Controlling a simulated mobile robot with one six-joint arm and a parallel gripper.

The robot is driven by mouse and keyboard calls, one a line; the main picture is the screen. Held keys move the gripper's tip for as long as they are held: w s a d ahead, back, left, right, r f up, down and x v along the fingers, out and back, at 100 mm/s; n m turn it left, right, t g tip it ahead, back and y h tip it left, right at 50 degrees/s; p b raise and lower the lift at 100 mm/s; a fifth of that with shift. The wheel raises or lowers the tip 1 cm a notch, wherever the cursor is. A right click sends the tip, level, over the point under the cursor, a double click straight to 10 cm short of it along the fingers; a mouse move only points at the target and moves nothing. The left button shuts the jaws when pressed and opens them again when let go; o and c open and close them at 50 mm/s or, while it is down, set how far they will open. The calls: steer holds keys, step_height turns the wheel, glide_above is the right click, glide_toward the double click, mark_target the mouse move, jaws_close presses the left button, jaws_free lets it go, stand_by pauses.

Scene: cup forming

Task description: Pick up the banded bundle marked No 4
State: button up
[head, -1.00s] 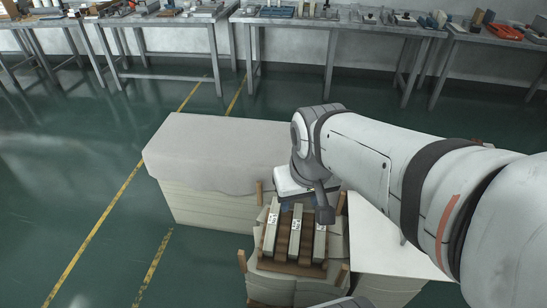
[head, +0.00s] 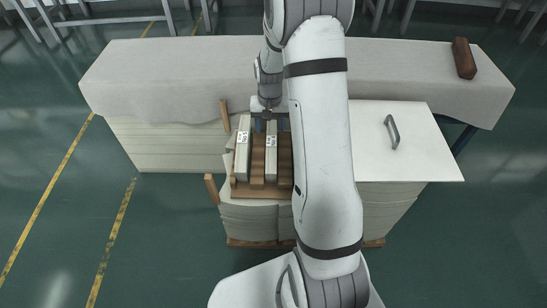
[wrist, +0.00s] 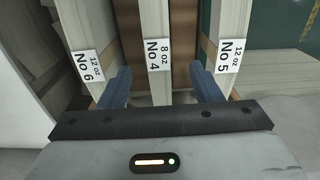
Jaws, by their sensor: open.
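The bundle marked No 4 (wrist: 155,25) is a long pale bundle, the middle of three in the wrist view, with a white "8 oz No 4" label. It also shows in the head view (head: 271,163) in a wooden rack (head: 257,168). The No 6 bundle (wrist: 83,28) lies to its left and the No 5 bundle (wrist: 229,28) to its right. My gripper (wrist: 164,80) is open, with one blue finger on each side of the No 4 bundle's near end.
Wooden posts (head: 224,115) stand at the rack's left side. Green floor is clear at left.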

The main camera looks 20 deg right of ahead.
mark_target(272, 142)
steer(key=f, duration=0.3)
steer(key=shift+w+d+f+b, duration=0.15)
steer(key=shift+d+f+b, duration=0.05)
steer(key=shift+f+b, duration=0.15)
step_height(272, 142, down, 6)
steer(key=shift+r+b, duration=0.1)
steer(key=shift+b, duration=1.05)
steer(key=shift+r, duration=0.1)
jaws_close()
